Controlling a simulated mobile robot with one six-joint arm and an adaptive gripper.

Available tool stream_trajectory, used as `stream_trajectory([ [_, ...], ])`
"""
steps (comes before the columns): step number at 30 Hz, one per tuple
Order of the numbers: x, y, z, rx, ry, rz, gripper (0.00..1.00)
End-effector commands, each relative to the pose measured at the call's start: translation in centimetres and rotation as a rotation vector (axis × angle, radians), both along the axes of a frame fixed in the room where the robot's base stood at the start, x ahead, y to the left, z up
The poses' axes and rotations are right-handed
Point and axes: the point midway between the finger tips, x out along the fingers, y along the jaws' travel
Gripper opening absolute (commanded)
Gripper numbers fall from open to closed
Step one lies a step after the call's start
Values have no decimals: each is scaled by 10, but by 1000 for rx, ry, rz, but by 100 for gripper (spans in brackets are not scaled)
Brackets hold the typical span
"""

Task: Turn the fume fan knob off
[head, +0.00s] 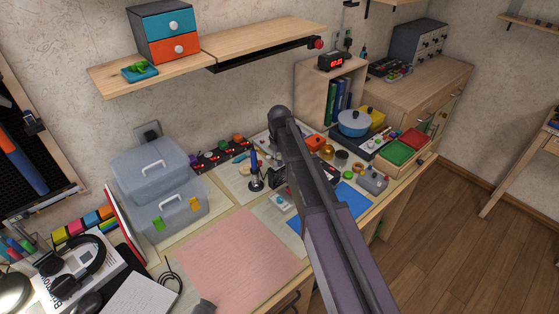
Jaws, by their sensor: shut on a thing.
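I cannot tell for sure which control is the fume fan knob. A small red knob (318,43) sits at the right end of the black bar (262,56) under the wall shelf. A small grey box (372,181) with controls on top stands on the bench, right of my arm. My arm rises from the bottom right across the middle of the head view and hides part of the bench. My gripper cannot be made out; it seems hidden behind my arm links.
Clear plastic boxes (160,180) stand at the bench's left. A soldering iron in its stand (255,172), a blue pot (354,123) and green (396,152) and red trays crowd the back and right. The pink mat (235,255) is mostly bare.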

Motion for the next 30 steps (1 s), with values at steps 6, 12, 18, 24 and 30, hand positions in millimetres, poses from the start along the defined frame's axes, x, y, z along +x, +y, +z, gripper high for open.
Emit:
stream_trajectory([
  [6, -2, 0, -1, -1, 4, 206, 0],
  [12, -2, 0, -1, -1, 4, 396, 0],
  [18, -2, 0, -1, 0, 5, 585, 0],
  [24, -3, 0, -1, 0, 5, 753, 0],
  [30, -3, 0, -1, 0, 5, 872, 0],
])
